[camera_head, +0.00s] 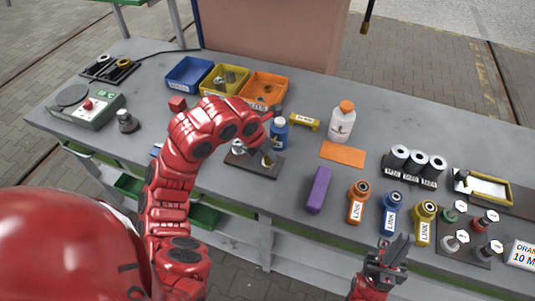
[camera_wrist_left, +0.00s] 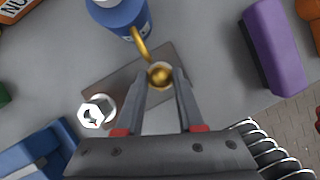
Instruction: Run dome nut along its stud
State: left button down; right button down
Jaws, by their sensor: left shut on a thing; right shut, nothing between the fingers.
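A brass dome nut (camera_wrist_left: 160,75) sits between the fingertips of my left gripper (camera_wrist_left: 161,83), which is shut on it over a dark base plate (camera_wrist_left: 123,78). In the head view the dome nut (camera_head: 267,161) shows small and partly covered at the right part of the plate (camera_head: 257,169). The stud under the nut is hidden, so I cannot tell how far down the nut sits. A silver hex-headed piece (camera_wrist_left: 95,113) stands on the same plate, left of the nut. My right gripper (camera_head: 398,246) is shut and empty at the bench's front edge.
A blue bottle (camera_head: 279,134) with a curved brass spout stands close behind the plate. A purple block (camera_head: 318,190) and an orange link (camera_head: 357,203) stand to the right. Blue (camera_head: 188,74), yellow and orange bins (camera_head: 263,86) are behind. Bare bench lies between plate and purple block.

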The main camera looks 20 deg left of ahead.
pick_arm(q)
jog(key=shift+w+r, duration=0.1)
jog(key=c, duration=0.5)
grip_release()
jog(key=p+v, duration=0.3)
jog(key=v, duration=1.4)
jog(key=shift+s+a, duration=0.15)
jog(key=shift+s, duration=0.1)
jog(key=shift+w, duration=0.1)
